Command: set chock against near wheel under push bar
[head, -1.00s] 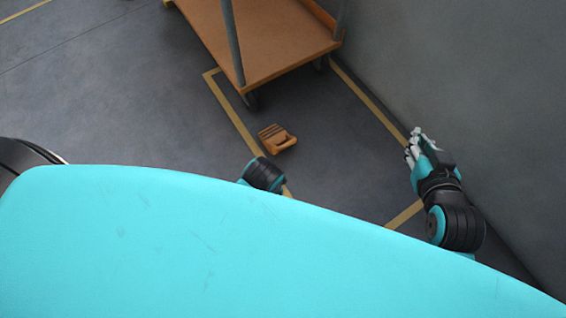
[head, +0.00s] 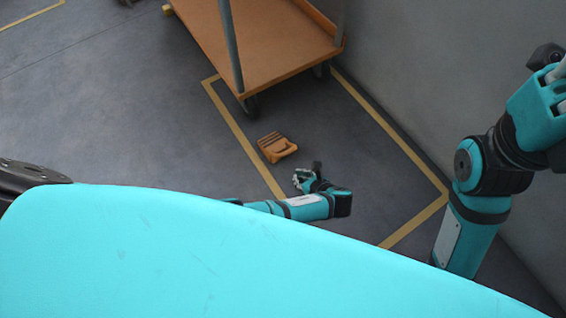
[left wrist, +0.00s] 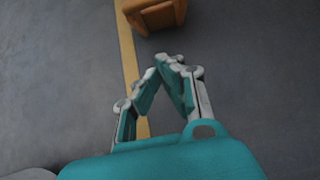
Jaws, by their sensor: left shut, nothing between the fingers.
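The chock (head: 277,147) is an orange-brown ridged wedge. It lies on the floor inside the yellow marking, in front of the cart's near wheel (head: 251,106) and apart from it. A grey upright of the push bar (head: 231,45) rises above that wheel. My left gripper (head: 300,177) is low, just nearer to me than the chock, shut and empty. In the left wrist view its fingertips (left wrist: 170,62) come together, and the chock (left wrist: 156,14) is beyond them, cut by the top edge. My right gripper (head: 556,82) is raised at the right edge, partly cut off.
The cart's orange deck (head: 270,50) stands at the top, with another wheel (head: 321,69) at its right corner. A grey wall (head: 430,70) runs along the right. Yellow tape (head: 415,225) outlines the floor bay. Open floor (head: 110,110) lies to the left.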

